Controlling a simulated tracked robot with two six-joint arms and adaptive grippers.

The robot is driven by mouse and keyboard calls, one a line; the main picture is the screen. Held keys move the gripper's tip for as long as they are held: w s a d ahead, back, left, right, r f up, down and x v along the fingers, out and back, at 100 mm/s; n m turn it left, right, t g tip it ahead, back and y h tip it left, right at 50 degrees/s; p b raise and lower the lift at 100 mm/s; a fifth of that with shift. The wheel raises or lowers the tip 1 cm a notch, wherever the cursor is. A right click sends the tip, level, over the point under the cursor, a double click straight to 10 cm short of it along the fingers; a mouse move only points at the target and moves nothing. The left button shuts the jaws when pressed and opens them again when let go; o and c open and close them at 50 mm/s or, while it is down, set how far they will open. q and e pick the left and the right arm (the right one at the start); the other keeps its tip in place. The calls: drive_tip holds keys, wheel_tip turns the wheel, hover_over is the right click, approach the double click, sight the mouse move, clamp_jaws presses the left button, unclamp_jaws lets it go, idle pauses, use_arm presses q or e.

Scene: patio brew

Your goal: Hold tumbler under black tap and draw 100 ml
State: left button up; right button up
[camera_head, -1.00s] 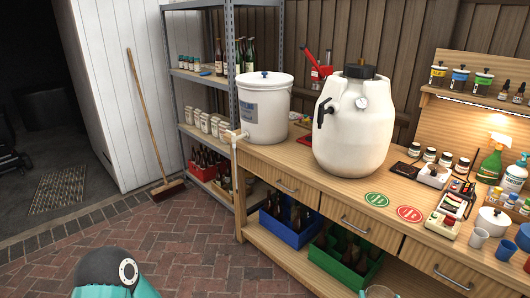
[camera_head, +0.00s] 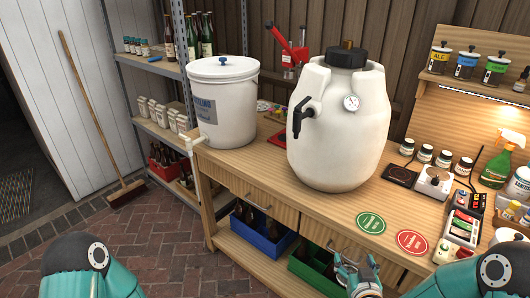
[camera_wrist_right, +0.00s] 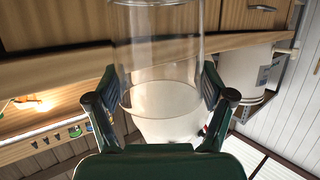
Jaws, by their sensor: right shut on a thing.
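The black tap (camera_head: 302,115) sticks out from the left front of the white fermenter (camera_head: 345,135), above the bench. My right gripper (camera_head: 352,275) is low in front of the bench, below and to the right of the tap. It is shut on the clear tumbler (camera_wrist_right: 160,50), whose wall shows between both fingers in the right wrist view. No liquid is clearly visible in the tumbler; the pale shape seen through it seems to be the fermenter. My left gripper is out of view; only my left arm shows at lower left.
The wooden bench (camera_head: 300,205) carries a white bucket (camera_head: 222,105) with its own tap at left. A green disc (camera_head: 371,223) and a red disc (camera_head: 411,242) lie near the bench's front edge. Blue (camera_head: 262,240) and green (camera_head: 312,270) bottle crates sit below.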

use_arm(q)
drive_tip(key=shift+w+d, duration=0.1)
use_arm(e)
drive_tip(key=shift+w+a+r, duration=0.1)
drive_tip(key=shift+w+a, duration=0.05)
drive_tip(key=shift+a, duration=0.1)
